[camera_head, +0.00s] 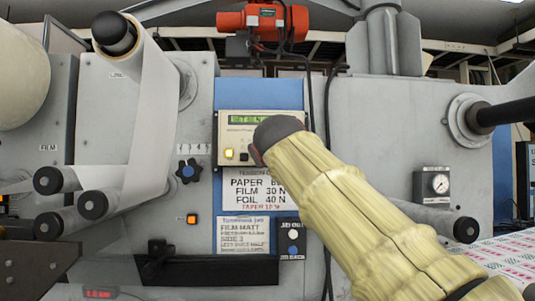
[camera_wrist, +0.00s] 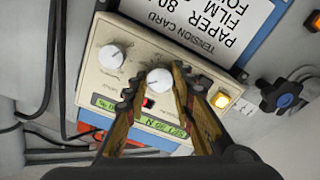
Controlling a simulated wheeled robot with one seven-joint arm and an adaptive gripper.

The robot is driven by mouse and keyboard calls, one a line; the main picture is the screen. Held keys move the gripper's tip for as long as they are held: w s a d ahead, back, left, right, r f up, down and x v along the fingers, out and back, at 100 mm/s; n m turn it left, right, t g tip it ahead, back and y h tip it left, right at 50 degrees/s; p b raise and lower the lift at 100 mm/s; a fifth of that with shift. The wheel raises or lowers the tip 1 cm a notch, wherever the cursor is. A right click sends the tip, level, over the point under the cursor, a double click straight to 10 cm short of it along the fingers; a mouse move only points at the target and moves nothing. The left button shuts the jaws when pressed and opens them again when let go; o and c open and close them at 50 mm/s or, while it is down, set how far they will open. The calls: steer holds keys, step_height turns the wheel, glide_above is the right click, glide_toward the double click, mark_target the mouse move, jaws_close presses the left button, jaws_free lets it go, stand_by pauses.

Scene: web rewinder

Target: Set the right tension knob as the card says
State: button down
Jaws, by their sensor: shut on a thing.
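The beige tension controller (camera_head: 234,132) is on the rewinder's blue panel. Its green display (camera_head: 250,119) reads "SET" and "N"; the number is unclear. In the wrist view, turned over, the box (camera_wrist: 90,75) has two white knobs. My gripper (camera_wrist: 160,82) has its fingers on either side of the knob (camera_wrist: 159,76) nearer the lit button and is shut on it. The other knob (camera_wrist: 112,55) is free. The tension card (camera_head: 240,190) lists paper, film 30 N and foil 40 N, with a red taper line. The job card (camera_head: 241,234) below says film matt; its smaller lines are blurred.
My sleeved arm covers the controller's right side in the head view. A yellow lit button (camera_wrist: 221,100) is beside the right finger. Cables (camera_wrist: 60,80) hang beside the controller.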

steer(key=shift+w+f, duration=0.1)
steer(key=shift+f, duration=0.2)
steer(key=c, duration=1.9)
jaws_free()
steer(key=o, duration=0.4)
steer(key=shift+r, duration=0.25)
steer(key=s, duration=1.2)
steer(key=shift+s, duration=0.1)
